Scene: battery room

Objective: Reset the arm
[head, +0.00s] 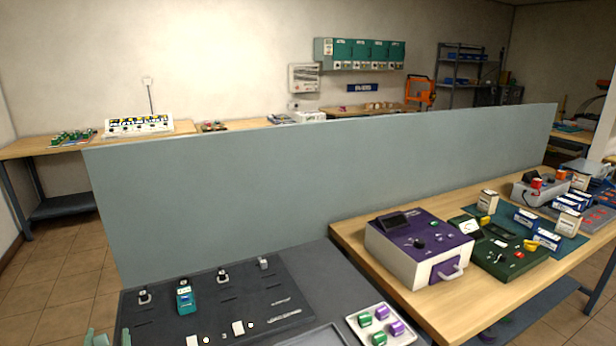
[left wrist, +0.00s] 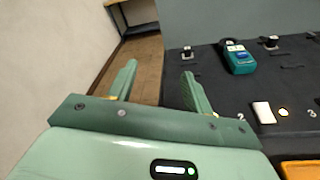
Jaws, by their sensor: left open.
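My left gripper (head: 108,338) shows only as green fingertips at the bottom left edge of the head view, left of the dark panel (head: 225,312). In the left wrist view the left gripper (left wrist: 157,85) is open, with two green fingers apart and nothing between them. Beyond its fingers are the floor and the left edge of the dark panel (left wrist: 190,65). A teal handheld device (head: 185,299) stands on that panel, and it also shows right of the fingers in the wrist view (left wrist: 238,60). My right gripper is not in view.
A grey partition (head: 300,190) stands behind the panel. Small posts and white switches (head: 238,327) rise from the panel. A white tray with green and purple blocks (head: 381,327) lies to its right. A wooden bench holds a purple instrument box (head: 420,245) and other boxes.

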